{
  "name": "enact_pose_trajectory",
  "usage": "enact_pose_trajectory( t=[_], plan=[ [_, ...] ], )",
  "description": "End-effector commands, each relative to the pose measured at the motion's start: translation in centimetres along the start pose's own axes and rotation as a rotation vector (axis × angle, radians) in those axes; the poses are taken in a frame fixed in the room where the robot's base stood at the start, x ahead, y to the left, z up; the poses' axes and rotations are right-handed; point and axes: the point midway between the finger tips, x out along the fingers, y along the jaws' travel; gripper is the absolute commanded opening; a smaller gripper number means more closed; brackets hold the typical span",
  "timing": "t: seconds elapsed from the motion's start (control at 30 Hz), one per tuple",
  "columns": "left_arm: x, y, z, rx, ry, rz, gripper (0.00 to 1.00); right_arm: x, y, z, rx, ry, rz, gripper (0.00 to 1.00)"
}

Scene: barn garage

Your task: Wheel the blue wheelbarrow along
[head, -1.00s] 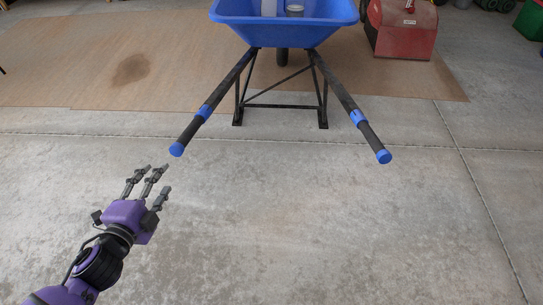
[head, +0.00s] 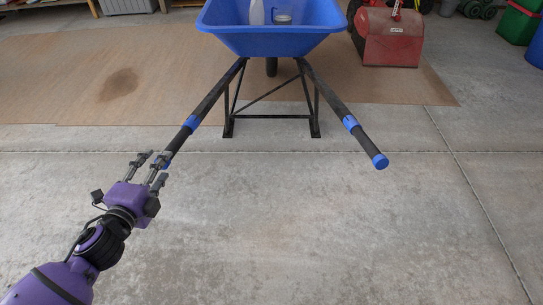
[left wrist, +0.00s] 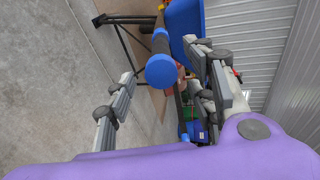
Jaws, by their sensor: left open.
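The blue wheelbarrow (head: 270,40) stands on its black legs at the top middle of the head view, its two handles pointing toward me. The left handle (head: 190,125) ends at my left gripper (head: 152,168), whose fingers partly hide its blue end cap. In the left wrist view the blue end cap (left wrist: 161,70) of that handle shows just beyond and between the spread fingers of my left gripper (left wrist: 160,95). My left gripper is open; I cannot tell whether any finger touches the handle. The right handle (head: 365,143) is free. My right gripper is not in view.
A clear bottle (head: 257,12) and a round tin (head: 283,16) sit in the tray. A red metal box (head: 392,40) stands right of the wheelbarrow. Brown sheeting (head: 60,85) lies under the wheelbarrow's front. Green and blue containers stand at the far right. The concrete in front is clear.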

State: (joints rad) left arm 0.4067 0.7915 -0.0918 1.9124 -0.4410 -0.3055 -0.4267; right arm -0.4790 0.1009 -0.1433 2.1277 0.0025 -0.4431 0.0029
Motion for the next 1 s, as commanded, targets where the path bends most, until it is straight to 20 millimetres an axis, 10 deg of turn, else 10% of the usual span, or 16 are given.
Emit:
enact_pose_trajectory(
  t=[0.5,1.0],
  plan=[
    [5.6,-0.1,0.0,0.001,0.000,-0.002,0.50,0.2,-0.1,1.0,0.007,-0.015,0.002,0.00],
    [6.3,-0.1,0.0,0.000,-0.001,-0.001,0.50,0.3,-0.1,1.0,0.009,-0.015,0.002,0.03]
  ],
)
